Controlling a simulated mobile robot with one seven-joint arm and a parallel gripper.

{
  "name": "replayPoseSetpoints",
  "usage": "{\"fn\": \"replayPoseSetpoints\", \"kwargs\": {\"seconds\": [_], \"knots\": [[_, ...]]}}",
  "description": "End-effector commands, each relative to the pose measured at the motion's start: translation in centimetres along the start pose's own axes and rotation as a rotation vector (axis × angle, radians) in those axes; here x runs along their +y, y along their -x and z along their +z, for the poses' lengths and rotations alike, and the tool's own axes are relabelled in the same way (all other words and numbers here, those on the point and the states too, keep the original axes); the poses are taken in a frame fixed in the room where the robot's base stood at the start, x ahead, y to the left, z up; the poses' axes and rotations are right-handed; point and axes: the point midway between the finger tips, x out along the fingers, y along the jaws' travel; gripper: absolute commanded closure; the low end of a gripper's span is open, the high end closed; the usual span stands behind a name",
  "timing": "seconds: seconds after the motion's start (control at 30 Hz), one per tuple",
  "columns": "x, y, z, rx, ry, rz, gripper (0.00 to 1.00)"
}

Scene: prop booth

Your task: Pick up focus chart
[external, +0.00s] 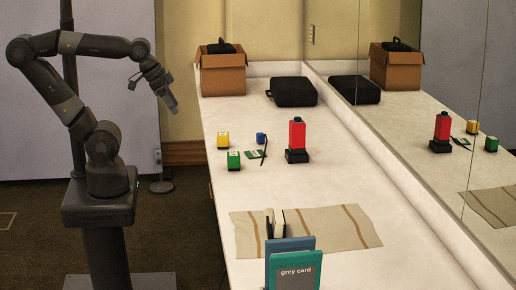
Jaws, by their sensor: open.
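No item in view carries a readable "focus chart" label, so I cannot tell which one it is. At the table's near end stands a teal upright panel (294,272) reading "grey card". A blue panel (290,244) stands just behind it, mostly covered, with no label visible. A small green flat piece (252,154) lies further back on the table, with a thin dark strip across it; any print is too small to read. My gripper (172,103) is open and empty, in the air left of the table, pointing down and apart from everything.
A striped cloth (345,226) lies near the front, with a small dark-and-white upright item (276,222) on it. A mirror lines the right.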

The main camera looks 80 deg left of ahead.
Motion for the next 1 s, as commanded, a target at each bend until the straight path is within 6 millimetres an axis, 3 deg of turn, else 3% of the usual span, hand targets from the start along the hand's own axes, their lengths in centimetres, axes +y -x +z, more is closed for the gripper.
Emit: {"fn": "replayPoseSetpoints", "kwargs": {"seconds": [0.27, 0.57, 0.77, 1.0], "knots": [[0.0, 0.0, 0.0, 0.0, 0.0, 0.0, 0.59], [0.2, 0.1, -0.6, -0.002, -0.001, 0.003, 0.59], [2.1, 0.4, -5.3, -0.029, -0.004, 0.021, 0.59], [7.1, -0.2, -13.2, -0.068, -0.001, 0.04, 0.59]]}}
